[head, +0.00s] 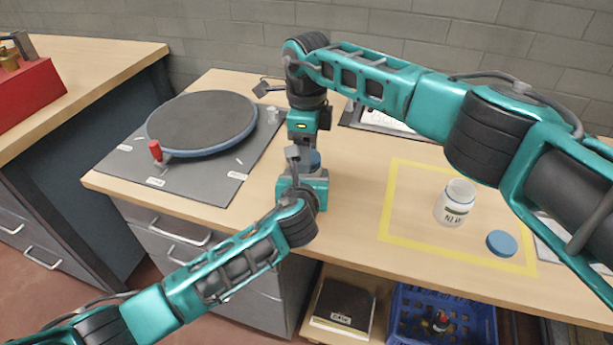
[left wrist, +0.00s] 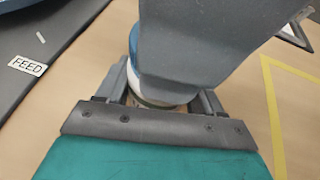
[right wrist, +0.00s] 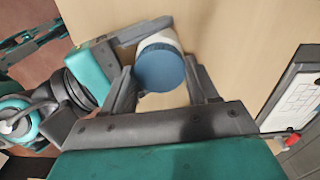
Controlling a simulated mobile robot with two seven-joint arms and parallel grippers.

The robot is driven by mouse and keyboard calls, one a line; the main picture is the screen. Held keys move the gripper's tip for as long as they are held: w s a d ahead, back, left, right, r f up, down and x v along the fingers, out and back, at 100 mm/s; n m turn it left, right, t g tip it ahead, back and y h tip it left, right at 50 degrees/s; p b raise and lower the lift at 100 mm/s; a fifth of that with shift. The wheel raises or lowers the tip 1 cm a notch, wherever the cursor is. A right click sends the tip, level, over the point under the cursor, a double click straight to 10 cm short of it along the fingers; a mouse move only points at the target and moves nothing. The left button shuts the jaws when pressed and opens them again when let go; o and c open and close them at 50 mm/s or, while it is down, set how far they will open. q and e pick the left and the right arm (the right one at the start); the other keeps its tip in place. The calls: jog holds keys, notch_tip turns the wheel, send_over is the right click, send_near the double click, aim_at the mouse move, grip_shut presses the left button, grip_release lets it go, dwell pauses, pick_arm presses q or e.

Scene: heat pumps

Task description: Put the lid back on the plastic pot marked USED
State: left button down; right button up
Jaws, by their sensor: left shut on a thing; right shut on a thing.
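A white pot with a blue lid (head: 315,158) stands mostly hidden between my two grippers in the head view. My left gripper (head: 309,173) is shut on the pot's body from the near side. My right gripper (head: 301,152) comes down from above and is shut on the blue lid. The right wrist view shows the lid (right wrist: 160,69) between my right fingers, over the white pot (right wrist: 157,38). The left wrist view shows the white body (left wrist: 139,86) between my left fingers, with the right gripper in front. The pot's marking is not readable. I cannot tell whether the lid is fully seated.
An open white pot marked NEW (head: 455,205) stands inside a yellow taped outline, with a second blue lid (head: 502,243) beside it. A round dark platform (head: 203,120) with a red-handled valve (head: 155,151) lies left. A blue crate (head: 440,315) sits below the bench.

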jog(key=m, duration=0.5)
jog(key=shift+m, duration=0.4)
jog(key=m, duration=0.3)
jog(key=shift+m, duration=0.3)
jog(key=m, duration=2.3)
jog(key=shift+f, duration=0.1)
jog(key=o, duration=1.1)
pick_arm(q)
jog(key=shift+a, duration=0.15)
pick_arm(e)
jog(key=shift+o, duration=0.8)
jog(key=shift+s, duration=0.1)
pick_arm(q)
jog(key=shift+w, duration=0.1)
pick_arm(e)
jog(key=shift+a, duration=0.1)
